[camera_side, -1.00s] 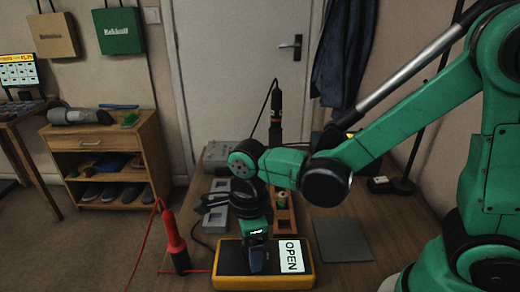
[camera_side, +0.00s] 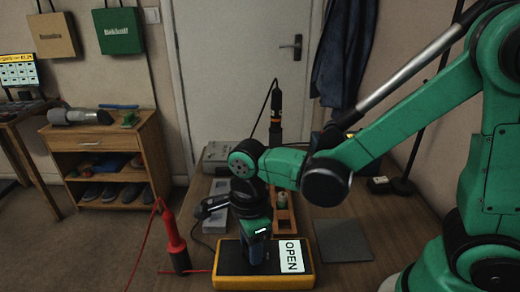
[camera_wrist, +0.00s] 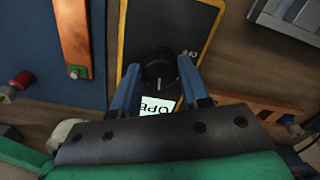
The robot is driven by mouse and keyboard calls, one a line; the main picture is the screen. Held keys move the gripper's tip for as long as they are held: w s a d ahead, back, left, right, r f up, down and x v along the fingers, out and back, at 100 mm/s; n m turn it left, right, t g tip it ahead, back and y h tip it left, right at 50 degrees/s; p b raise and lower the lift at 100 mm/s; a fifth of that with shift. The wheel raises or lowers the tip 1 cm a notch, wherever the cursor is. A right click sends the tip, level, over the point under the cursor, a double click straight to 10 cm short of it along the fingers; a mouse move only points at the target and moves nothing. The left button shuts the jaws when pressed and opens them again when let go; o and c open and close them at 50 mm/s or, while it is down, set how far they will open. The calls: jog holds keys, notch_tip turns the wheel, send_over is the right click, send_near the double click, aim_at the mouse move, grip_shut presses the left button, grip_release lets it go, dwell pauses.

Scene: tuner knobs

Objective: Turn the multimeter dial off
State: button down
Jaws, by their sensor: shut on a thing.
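The multimeter, with a yellow rim (camera_side: 232,284) and dark face, lies flat on the table in the side view. Its rim also shows in the wrist view (camera_wrist: 121,45). Its black round dial (camera_wrist: 160,66) sits between the blue fingers of my gripper (camera_wrist: 160,76), which are shut on it. A short pale mark on the dial points down in the wrist picture. Small white lettering, too small to read surely, is right of the dial. A white label reading OPEN (camera_side: 291,257) is on the face. In the side view my gripper (camera_side: 257,264) hides the dial.
A red probe (camera_side: 176,250) with a red lead stands left of the multimeter. A flat grey plate (camera_side: 342,240) lies behind it to the right. A wooden rack (camera_side: 284,214) and grey boxes (camera_side: 216,156) stand behind my gripper.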

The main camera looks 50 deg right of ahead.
jog(key=n, duration=1)
jog(key=shift+n, duration=0.4)
jog(key=n, duration=0.5)
jog(key=shift+n, duration=0.3)
jog(key=n, duration=0.5)
jog(key=shift+n, duration=0.3)
jog(key=shift+c, duration=2.1)
grip_release()
